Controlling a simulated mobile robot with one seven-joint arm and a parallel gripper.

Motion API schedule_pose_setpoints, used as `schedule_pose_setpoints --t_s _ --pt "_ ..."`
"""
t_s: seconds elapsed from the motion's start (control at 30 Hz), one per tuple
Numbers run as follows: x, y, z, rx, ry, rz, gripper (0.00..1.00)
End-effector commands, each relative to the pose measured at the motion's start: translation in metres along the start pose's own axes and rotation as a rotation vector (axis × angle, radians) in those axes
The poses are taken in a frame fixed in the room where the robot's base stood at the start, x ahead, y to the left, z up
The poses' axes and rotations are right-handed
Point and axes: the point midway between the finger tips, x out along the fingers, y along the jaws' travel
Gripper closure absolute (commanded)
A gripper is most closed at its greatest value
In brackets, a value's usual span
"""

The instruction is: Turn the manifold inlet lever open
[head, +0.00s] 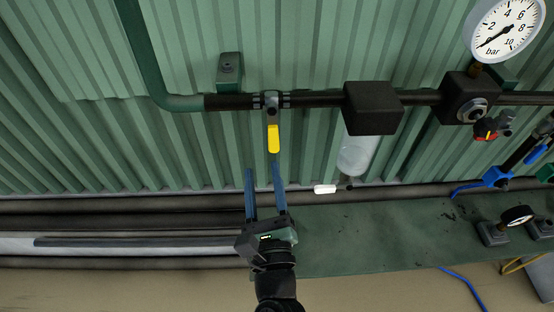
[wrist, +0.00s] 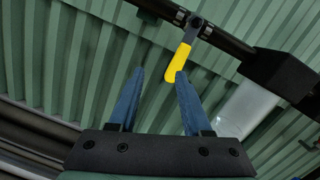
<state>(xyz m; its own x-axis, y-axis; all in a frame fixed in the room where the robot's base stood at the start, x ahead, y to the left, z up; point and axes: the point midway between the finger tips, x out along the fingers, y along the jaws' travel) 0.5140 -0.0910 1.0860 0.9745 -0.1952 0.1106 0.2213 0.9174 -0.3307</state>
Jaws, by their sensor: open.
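The inlet lever (head: 273,138) has a yellow grip and hangs straight down from a valve (head: 271,104) on the dark pipe. In the wrist view the yellow lever (wrist: 178,64) hangs beyond the fingertips, nearer the right finger. My gripper (head: 262,173) is open and empty, with two blue fingers pointing up toward the lever. In the head view the right fingertip is just below the lever's lower end. In the wrist view my gripper (wrist: 157,75) shows both fingers apart. I cannot tell whether the right finger touches the lever.
A black block (head: 371,108) with a clear bowl (head: 356,155) sits on the pipe right of the lever. A pressure gauge (head: 505,28) is at upper right. The green corrugated wall is behind.

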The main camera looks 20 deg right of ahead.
Motion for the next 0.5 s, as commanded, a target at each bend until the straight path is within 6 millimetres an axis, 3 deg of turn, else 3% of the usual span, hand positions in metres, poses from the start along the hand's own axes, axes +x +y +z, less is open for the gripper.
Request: schedule_pose_setpoints --t_s 0.23,0.5 --pt "-0.026 -0.015 -0.019 0.276 0.115 -0.054 0.51" --pt "-0.020 -0.015 -0.025 0.310 0.125 -0.063 0.51"
